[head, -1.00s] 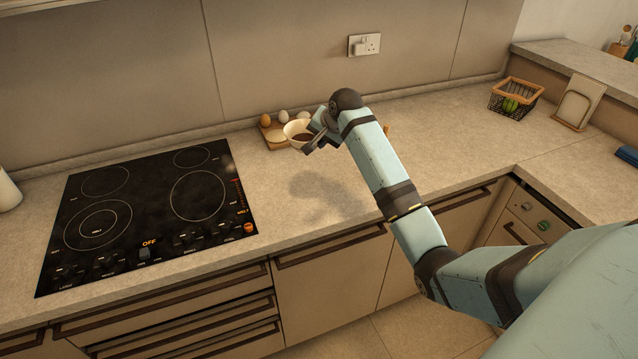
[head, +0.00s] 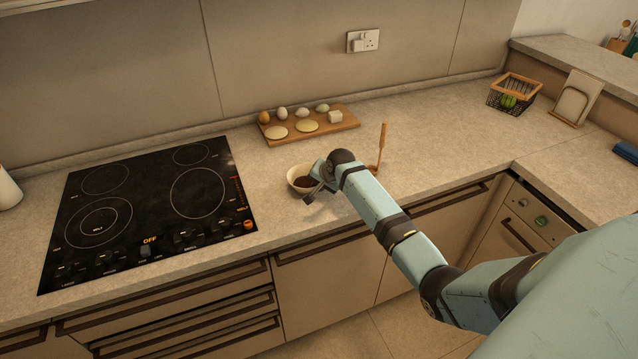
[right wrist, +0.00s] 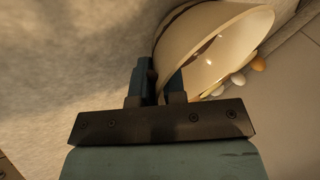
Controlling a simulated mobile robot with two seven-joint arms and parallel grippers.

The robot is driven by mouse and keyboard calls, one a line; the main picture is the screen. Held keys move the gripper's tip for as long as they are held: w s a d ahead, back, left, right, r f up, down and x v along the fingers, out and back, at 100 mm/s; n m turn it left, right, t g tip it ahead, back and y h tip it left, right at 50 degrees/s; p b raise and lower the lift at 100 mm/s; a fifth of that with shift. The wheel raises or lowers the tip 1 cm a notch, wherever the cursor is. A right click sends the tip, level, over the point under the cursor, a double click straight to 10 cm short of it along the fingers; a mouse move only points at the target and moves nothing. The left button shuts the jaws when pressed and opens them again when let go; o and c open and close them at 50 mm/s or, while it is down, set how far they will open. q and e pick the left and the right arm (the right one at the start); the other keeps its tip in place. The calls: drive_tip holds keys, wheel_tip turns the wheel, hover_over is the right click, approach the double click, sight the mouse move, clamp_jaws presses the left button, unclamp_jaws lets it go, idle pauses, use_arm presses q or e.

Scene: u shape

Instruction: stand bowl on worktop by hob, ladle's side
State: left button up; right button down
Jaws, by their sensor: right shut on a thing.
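In the right wrist view the bowl (right wrist: 225,50) shows beside the fingers (right wrist: 160,82) of that gripper. A ladle with an upright wooden handle (head: 382,145) stands to the right, its lower end partly hidden by my arm. My left gripper is not in view.
A wooden board (head: 345,134) with eggs, flat round pieces and a pale block lies behind the bowl. A wire basket (head: 515,95) and a board stand (head: 577,98) are at the far right. The worktop's front edge is close; bare worktop lies around the bowl.

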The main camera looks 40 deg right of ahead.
drive_tip(key=c, duration=1.2)
unclamp_jaws()
drive_tip(key=shift+o, duration=0.2)
drive_tip(key=shift+r, duration=0.1)
drive_tip(key=v, duration=1.1)
drive_tip(key=s+a+f+n+t, duration=0.2)
drive_tip(key=s+a+f+n, duration=0.6)
drive_tip(key=s+a+f, duration=0.6)
drive_tip(key=s+a+f+n+t+y, duration=0.1)
drive_tip(key=s+a+n, duration=0.5)
drive_tip(key=s+a, duration=0.7)
drive_tip(key=s+t+y, duration=0.1)
drive_tip(key=s, duration=0.3)
drive_tip(key=shift+a+f+n+y, duration=0.25)
drive_tip(key=shift+n+y, duration=0.05)
drive_tip(key=shift+y, duration=0.1)
